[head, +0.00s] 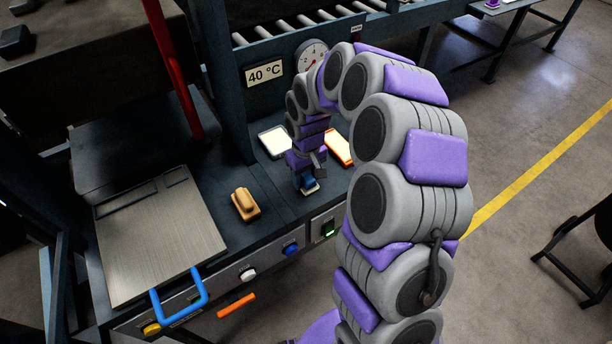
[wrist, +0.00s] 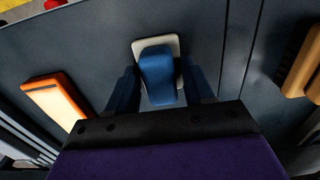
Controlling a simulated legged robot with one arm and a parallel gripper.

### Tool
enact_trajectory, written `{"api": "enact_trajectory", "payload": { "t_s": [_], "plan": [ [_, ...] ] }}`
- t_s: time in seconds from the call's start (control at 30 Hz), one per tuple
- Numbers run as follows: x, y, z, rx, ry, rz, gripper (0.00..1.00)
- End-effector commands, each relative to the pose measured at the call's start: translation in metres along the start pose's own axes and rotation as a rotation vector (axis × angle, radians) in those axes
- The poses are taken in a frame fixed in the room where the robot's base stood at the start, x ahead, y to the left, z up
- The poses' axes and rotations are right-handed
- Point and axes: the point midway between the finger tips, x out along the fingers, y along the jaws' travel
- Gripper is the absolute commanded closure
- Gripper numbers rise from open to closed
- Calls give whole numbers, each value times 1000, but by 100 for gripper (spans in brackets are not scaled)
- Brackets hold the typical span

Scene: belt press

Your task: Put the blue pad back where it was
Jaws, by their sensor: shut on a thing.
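The blue pad (head: 308,183) is at the front of the dark bench, below the gauge in the head view. In the wrist view the blue pad (wrist: 157,72) lies between the two dark blue fingers, above a pale square with rounded corners (wrist: 172,42). I cannot tell whether the pale square is the pad's own base or lies under it. My gripper (head: 307,171) reaches down from above and is shut on the blue pad. Whether the pad touches the bench is unclear.
A tan block (head: 244,204) is to the left, a white pad (head: 275,142) behind, and an orange-edged block (head: 339,147) behind right. A metal plate (head: 155,237) with a blue handle (head: 183,305) is farther left. Buttons line the front panel (head: 270,262). A red lever (head: 172,62) stands at back left.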

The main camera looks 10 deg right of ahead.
Motion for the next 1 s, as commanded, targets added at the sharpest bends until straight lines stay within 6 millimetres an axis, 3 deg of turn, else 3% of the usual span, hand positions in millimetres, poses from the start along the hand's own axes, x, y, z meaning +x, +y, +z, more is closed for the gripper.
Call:
{"api": "enact_trajectory", "payload": {
  "t_s": [0.23,0.27,0.5,0.8,1.0],
  "plan": [
    [2,0,0,0,0,0,76],
    [2,0,0,0,0,0,46],
    [1,0,0,0,1,0,23],
    [-1,0,0,0,2,0,22],
    [-28,0,-1,0,5,1,22]
  ]
}}
